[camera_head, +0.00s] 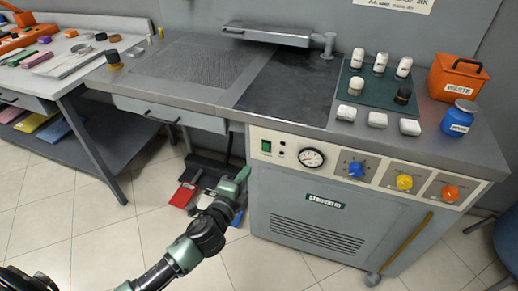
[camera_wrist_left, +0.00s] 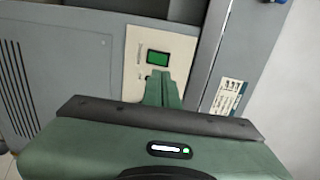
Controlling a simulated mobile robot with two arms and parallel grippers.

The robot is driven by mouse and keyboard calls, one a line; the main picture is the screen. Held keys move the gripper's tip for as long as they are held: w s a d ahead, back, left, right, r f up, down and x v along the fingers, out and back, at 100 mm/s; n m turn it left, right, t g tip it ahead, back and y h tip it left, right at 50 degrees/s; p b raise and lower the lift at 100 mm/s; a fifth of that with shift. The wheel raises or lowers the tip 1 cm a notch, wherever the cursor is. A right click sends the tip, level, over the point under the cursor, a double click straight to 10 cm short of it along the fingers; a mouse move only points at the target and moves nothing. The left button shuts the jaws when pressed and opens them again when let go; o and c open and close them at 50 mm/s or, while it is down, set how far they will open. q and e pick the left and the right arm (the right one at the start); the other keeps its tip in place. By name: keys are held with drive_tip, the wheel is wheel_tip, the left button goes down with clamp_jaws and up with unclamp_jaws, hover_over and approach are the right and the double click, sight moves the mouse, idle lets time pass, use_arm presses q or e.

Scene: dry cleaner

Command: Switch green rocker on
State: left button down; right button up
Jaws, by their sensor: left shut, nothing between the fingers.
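The green rocker (camera_head: 266,146) is a small green switch at the left end of the cream control panel (camera_head: 334,163) on the front of the grey machine. In the left wrist view the green rocker (camera_wrist_left: 157,58) shows just beyond my fingertips, in a dark frame. My left gripper (camera_head: 244,173) is shut and empty, below and to the left of the rocker in the head view. In the left wrist view the closed fingers (camera_wrist_left: 162,80) point at the panel just below the rocker; I cannot tell if they touch it. My right gripper is not in view.
The panel also holds a pressure gauge (camera_head: 312,158) and blue (camera_head: 356,169), yellow (camera_head: 404,182) and orange (camera_head: 450,193) knobs. A red dustpan-like item (camera_head: 183,195) lies on the floor near my left arm. Bottles and an orange waste bin (camera_head: 457,78) stand on the worktop.

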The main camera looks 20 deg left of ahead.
sight(263, 144)
use_arm(q)
drive_tip(key=w, duration=0.7)
drive_tip(key=w+f, duration=0.1)
drive_tip(key=w, duration=0.3)
drive_tip(key=shift+w+d, duration=0.1)
drive_tip(key=shift+d, duration=0.15)
drive_tip(key=shift+w, duration=0.55)
drive_tip(key=p, duration=0.4)
drive_tip(key=shift+w+r+g, duration=0.35)
drive_tip(key=shift+r+g, duration=0.05)
drive_tip(key=shift+f+b, duration=0.25)
drive_tip(key=shift+b, duration=0.15)
drive_tip(key=shift+s, duration=0.15)
